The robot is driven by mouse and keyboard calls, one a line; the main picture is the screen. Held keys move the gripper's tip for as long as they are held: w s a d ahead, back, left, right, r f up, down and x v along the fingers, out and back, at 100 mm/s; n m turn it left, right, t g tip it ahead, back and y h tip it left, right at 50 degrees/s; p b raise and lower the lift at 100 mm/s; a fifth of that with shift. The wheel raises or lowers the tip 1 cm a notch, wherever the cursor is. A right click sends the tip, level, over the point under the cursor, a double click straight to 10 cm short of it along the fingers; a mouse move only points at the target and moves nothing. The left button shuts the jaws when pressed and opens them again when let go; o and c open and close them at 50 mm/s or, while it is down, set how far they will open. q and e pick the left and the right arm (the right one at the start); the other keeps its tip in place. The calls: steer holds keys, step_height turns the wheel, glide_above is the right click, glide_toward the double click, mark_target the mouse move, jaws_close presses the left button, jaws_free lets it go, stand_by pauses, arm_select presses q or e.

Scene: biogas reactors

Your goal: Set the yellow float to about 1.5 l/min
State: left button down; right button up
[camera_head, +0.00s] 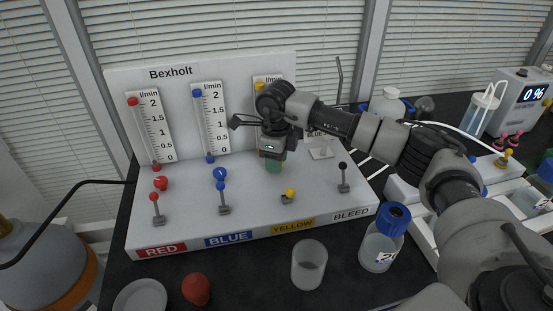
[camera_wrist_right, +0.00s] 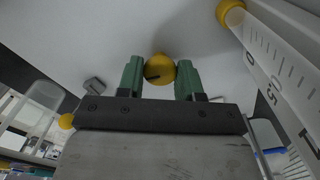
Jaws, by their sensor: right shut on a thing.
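The Bexholt panel (camera_head: 320,205) carries red, blue and yellow flow tubes. The yellow tube's scale (camera_head: 267,79) is mostly hidden behind my right arm in the head view; a yellow ball (camera_head: 260,87) shows near its top. In the right wrist view a yellow ball (camera_wrist_right: 231,14) sits at the scale's 0 end; I cannot tell whether either is the float. My right gripper (camera_head: 273,166) points down at the panel. My left gripper is not in view.
The yellow lever (camera_head: 291,193) and black-topped bleed lever (camera_head: 343,174) stand close by. Red (camera_head: 161,183) and blue knobs (camera_head: 220,174) are left. A clear cup (camera_head: 309,265), a blue-capped bottle (camera_head: 382,243) and a red object (camera_head: 196,289) stand in front of the panel.

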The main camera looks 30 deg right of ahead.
steer(key=shift+m, duration=0.9)
steer(key=o, duration=0.9)
step_height(320, 180, up, 11)
steer(key=shift+f+b, duration=0.1)
steer(key=shift+b, duration=0.4)
